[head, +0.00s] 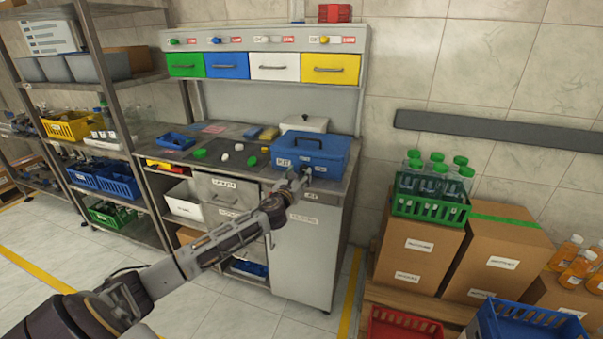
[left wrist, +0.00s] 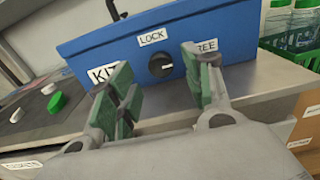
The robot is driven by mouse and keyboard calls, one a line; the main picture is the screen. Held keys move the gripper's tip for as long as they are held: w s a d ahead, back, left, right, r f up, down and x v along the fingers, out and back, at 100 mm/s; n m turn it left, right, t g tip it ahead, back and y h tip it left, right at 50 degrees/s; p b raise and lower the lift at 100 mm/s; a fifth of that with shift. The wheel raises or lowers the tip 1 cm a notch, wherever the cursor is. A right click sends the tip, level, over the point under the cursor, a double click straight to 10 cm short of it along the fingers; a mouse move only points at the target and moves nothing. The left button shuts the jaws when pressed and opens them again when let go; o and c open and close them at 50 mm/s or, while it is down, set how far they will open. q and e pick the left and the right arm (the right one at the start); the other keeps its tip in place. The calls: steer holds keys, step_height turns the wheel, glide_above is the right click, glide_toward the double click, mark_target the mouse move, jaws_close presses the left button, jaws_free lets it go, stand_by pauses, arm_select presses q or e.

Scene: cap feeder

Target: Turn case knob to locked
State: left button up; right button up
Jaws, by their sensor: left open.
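The blue case (head: 318,152) with a dark top handle sits on the right end of the workbench counter. In the left wrist view its front (left wrist: 100,52) carries a round black knob (left wrist: 160,65). The LOCK label (left wrist: 152,37) is above the knob, and the partly covered FREE label (left wrist: 207,46) is to its right. A pale mark on the knob seems to point right, towards FREE. My left gripper (head: 293,180) is open in front of the case, its green-padded fingers (left wrist: 157,80) on either side of the knob in view. Contact cannot be told. My right gripper is not in view.
Green caps (head: 199,154) and other small caps lie on the counter (head: 180,157) left of the case. Coloured drawers (head: 228,65) hang above. A crate of green-capped bottles (head: 430,208) stands on boxes at the right. The floor before the bench is clear.

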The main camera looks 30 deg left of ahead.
mark_target(303, 170)
arm_select(q)
steer(key=shift+x, duration=1.65)
steer(key=c, duration=1)
